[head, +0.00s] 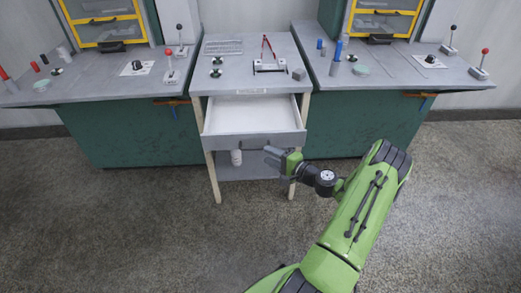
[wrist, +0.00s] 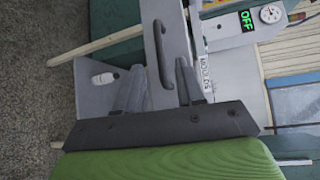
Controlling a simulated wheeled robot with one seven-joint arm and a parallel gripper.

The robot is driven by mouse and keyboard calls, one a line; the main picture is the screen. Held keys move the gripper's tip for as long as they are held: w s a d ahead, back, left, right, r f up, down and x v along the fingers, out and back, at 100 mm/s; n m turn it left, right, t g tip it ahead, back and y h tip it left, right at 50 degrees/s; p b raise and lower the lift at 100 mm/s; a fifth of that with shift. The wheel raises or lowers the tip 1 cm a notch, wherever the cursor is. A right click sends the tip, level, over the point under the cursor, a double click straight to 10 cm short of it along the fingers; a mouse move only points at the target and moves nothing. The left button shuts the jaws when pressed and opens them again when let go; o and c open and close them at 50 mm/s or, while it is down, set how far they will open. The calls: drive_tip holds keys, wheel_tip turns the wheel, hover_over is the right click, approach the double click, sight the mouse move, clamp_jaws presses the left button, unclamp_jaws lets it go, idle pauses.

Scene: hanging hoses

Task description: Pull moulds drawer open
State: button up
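The moulds drawer (head: 250,113) in the middle table is pulled out, with its pale, empty-looking inside showing. Its grey front (head: 228,143) faces me. In the wrist view a dark bar handle (wrist: 158,42) is on the drawer front, and a label reading MOULDS (wrist: 204,69) shows to its right. My gripper (head: 271,155) is at the drawer front, right of its middle. In the wrist view my gripper (wrist: 160,66) has its fingers apart, one on each side of the handle's lower end. It does not grip the handle. I cannot tell whether it touches it.
A white bottle-like object (head: 236,157) stands on the lower shelf (head: 247,172) below the drawer. Green benches (head: 130,133) stand left and right of the table. Small tools and a red-handled tool (head: 267,50) are on the tops. The floor in front is clear.

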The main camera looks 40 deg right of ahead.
drive_tip(key=p+v, duration=0.1)
drive_tip(key=v, duration=0.9)
drive_tip(key=w+a+r+n+g+y+p, duration=0.35)
drive_tip(key=a+r+n+g, duration=0.8)
drive_tip(key=a, duration=0.65)
drive_tip(key=s+a+r+n+h+p, duration=0.1)
drive_tip(key=s+a+r+n+h, duration=0.1)
drive_tip(key=s+r, duration=0.3)
drive_tip(key=s+a+r+n+h+p, duration=0.2)
drive_tip(key=s+a+r, duration=0.3)
drive_tip(key=r, duration=0.3)
drive_tip(key=s+a+r+n+t+h+p, duration=0.1)
drive_tip(key=s+a+r+n+h+p, duration=0.1)
drive_tip(key=s+r, duration=0.4)
drive_tip(key=shift+s+a+r, duration=0.3)
drive_tip(key=shift+s+a, duration=0.35)
drive_tip(key=shift+a, duration=0.1)
